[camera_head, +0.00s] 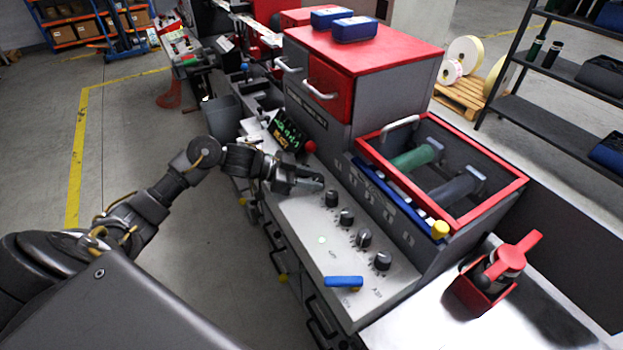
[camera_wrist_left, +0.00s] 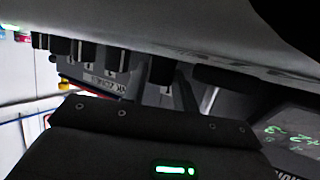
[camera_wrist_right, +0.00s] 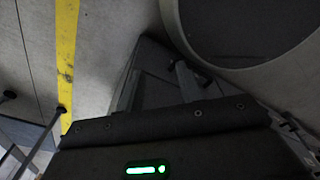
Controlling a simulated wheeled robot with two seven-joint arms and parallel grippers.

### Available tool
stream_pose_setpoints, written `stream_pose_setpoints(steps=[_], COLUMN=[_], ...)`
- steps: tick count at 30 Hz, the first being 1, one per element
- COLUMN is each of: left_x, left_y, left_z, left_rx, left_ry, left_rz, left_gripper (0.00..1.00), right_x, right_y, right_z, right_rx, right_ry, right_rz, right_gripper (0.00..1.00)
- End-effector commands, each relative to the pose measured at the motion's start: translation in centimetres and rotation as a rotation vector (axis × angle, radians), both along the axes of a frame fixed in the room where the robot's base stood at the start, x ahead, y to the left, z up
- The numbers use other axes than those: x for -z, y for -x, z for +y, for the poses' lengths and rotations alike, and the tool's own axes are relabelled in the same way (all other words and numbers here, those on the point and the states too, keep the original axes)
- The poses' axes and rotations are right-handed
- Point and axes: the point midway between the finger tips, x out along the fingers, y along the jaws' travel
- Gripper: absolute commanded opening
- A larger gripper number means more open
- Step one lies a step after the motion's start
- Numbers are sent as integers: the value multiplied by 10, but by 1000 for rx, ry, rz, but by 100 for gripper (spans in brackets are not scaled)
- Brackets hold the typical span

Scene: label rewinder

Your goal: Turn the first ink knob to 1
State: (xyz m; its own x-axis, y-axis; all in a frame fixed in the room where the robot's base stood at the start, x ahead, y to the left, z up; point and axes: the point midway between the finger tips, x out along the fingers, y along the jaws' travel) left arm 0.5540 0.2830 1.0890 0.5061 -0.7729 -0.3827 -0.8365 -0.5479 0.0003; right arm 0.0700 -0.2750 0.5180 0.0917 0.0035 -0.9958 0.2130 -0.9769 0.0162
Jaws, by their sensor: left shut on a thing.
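My left gripper (camera_head: 312,184) is low over the light control panel (camera_head: 300,228), at the far end of a row of dark ink knobs. It is shut on the first ink knob, which its fingers mostly hide, so I cannot read the setting. The other knobs stand in line toward the near end: one (camera_head: 332,198) close to the fingertips, then another (camera_head: 347,217), and more beyond. In the left wrist view a dark knob (camera_wrist_left: 162,70) and several others show along the panel. My right gripper is out of the head view; its wrist view shows its housing, not clear fingertips.
A lit screen (camera_head: 287,131) and a red button (camera_head: 309,147) sit just behind the left gripper. A blue handle (camera_head: 343,282) lies at the panel's near end. The red-framed roller bay (camera_head: 478,150) rises to the right. Open floor lies left of the machine.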

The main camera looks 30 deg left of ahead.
Motion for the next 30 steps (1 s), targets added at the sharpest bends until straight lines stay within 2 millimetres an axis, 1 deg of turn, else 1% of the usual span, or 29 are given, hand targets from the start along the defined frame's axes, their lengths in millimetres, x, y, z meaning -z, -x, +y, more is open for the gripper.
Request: stream_pose_setpoints(steps=[3,4,6,14,17,20,23,27,30], left_x=[-1,-1,0,0,-1,-4,-10,-21,-28], left_y=[0,0,0,0,3,10,20,35,44], left_z=[0,0,0,1,5,17,32,54,67], left_rx=[-1,-1,-1,-2,-1,-4,-3,-4,-1], left_ry=[0,0,-1,0,-2,-4,-6,-5,-6], left_rz=[-2,-2,-1,-1,-1,-2,-2,-1,0], left_gripper=[6,30,38,38,38,38,38,38,38], right_x=[0,0,0,0,4,10,19,29,35], right_y=[0,0,0,0,0,0,0,0,0], right_z=[0,0,0,0,0,0,0,0,1], right_rx=[0,0,0,0,0,0,0,0,0], right_ry=[0,0,0,0,0,0,0,-1,-1], right_rz=[0,0,0,0,0,0,0,0,0], right_gripper=[36,36,36,36,36,36,36,36,36])
